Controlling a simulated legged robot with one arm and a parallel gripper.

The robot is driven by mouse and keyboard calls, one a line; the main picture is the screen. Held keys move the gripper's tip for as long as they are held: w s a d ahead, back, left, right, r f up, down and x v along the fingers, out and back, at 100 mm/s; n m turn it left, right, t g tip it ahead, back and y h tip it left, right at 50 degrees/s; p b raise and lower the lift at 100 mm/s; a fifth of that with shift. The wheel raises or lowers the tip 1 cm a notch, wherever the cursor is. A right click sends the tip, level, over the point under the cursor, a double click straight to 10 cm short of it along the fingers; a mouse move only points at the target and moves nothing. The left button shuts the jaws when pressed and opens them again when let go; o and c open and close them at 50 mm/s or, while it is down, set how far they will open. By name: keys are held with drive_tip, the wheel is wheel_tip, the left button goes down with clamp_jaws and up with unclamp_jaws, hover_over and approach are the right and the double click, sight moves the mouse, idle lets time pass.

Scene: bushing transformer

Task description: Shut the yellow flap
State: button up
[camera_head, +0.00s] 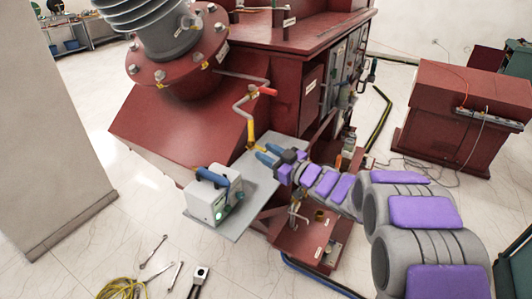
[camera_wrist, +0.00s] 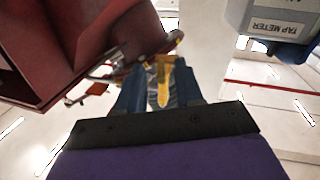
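The yellow flap (camera_head: 251,131) is a narrow yellow piece at the lower end of the bent grey pipe, above the grey shelf. In the wrist view the yellow flap (camera_wrist: 163,88) hangs in line with the space between my fingers. My gripper (camera_head: 266,154) has blue fingers and is just below and right of the flap in the head view. In the wrist view my gripper (camera_wrist: 160,90) is open, with its two fingers apart on either side of the yellow piece. I cannot tell whether they touch it.
A grey tap meter box (camera_head: 214,196) stands on the grey shelf (camera_head: 247,197), left of my gripper. It shows at the upper right in the wrist view (camera_wrist: 277,20). A red valve handle (camera_head: 268,91) sits higher on the pipe. The dark red transformer body (camera_head: 185,130) is behind.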

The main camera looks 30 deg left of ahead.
drive_tip(key=shift+w+a, duration=0.1)
drive_tip(key=shift+a, duration=0.35)
clamp_jaws()
